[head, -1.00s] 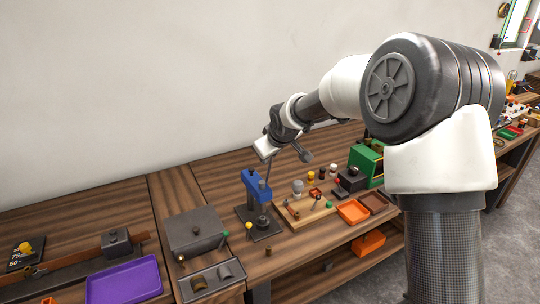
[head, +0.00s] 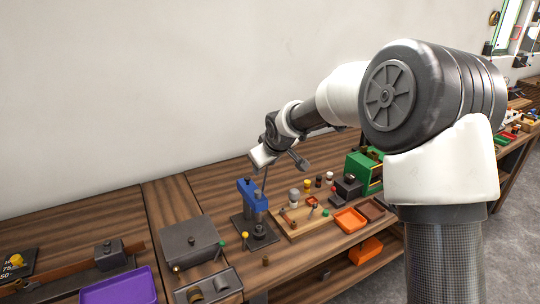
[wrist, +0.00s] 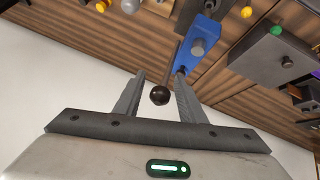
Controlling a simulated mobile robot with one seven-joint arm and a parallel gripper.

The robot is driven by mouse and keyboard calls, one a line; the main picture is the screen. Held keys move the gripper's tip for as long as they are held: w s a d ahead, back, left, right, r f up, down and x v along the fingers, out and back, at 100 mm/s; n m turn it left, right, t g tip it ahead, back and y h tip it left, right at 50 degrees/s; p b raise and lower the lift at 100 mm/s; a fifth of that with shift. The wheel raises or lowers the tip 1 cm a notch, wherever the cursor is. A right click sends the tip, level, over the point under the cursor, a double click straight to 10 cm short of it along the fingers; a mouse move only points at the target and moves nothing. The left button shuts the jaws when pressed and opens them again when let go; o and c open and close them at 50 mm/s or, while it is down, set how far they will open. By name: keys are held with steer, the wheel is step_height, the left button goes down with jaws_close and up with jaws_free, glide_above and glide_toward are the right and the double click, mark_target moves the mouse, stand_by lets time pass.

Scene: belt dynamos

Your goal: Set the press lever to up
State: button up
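The blue press (head: 252,197) stands upright on a dark base on the bench; it also shows in the wrist view (wrist: 203,42). Its thin lever (head: 264,182) rises steeply from the press toward my gripper. In the wrist view the lever ends in a black ball knob (wrist: 160,95). My gripper (wrist: 160,76) is open, with one finger on each side of the knob. Gaps show between the knob and both fingers, so it is not gripped. In the head view my gripper (head: 262,157) is above the press, and the knob is hidden there.
Right of the press are a wooden board (head: 300,224) with small parts, an orange tray (head: 350,220) and a green machine (head: 364,172). Left are a grey box (head: 190,242) and a purple tray (head: 120,288). A plain wall stands behind the bench.

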steer(key=v, duration=1.6)
steer(key=shift+s, duration=0.2)
steer(key=shift+c, duration=0.5)
